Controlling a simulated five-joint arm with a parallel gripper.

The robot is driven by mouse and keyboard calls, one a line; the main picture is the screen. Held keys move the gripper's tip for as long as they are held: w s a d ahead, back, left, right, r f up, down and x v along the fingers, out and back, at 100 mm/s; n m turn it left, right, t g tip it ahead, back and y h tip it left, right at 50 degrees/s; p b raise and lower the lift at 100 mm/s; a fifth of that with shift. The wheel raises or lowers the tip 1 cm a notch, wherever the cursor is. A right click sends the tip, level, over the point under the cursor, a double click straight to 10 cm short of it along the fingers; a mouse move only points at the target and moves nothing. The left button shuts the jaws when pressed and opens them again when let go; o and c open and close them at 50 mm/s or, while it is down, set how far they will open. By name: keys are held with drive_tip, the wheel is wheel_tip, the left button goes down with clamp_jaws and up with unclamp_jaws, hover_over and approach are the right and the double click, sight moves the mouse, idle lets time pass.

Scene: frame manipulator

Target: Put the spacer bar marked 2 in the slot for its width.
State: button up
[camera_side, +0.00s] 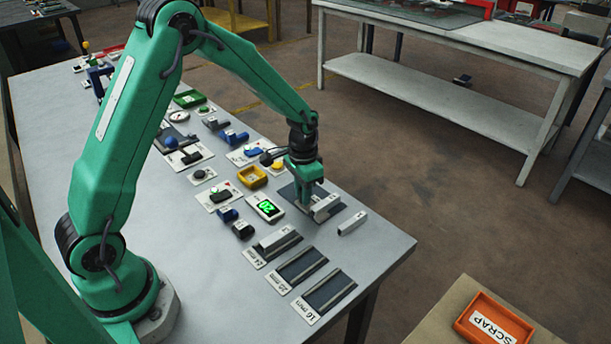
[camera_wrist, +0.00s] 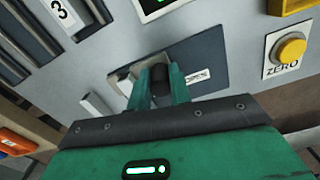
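A second bar (camera_side: 352,223) lies loose on the table to the right. A third bar (camera_side: 277,238), marked 3 in the wrist view (camera_wrist: 62,12), sits at the 24 mm slot. The 20 mm slot (camera_side: 302,265) and 16 mm slot (camera_side: 330,290) are empty.
A green-lit display (camera_side: 266,208) stands left of the plate, with small digits. A yellow button marked ZERO (camera_wrist: 290,50) is nearby. Yellow and blue items crowd the table farther back. An orange SCRAP tray (camera_side: 494,322) stands off the table at lower right.

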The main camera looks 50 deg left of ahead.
clamp_jaws()
drive_tip(key=shift+w+a+r, duration=0.1)
drive_tip(key=shift+a, duration=1.8)
drive_tip(key=o, duration=0.8)
unclamp_jaws()
drive_tip(key=shift+c, duration=0.2)
drive_tip(key=shift+r, duration=0.1)
wheel_tip(320, 180, up, 8)
drive_tip(key=shift+f, duration=0.2)
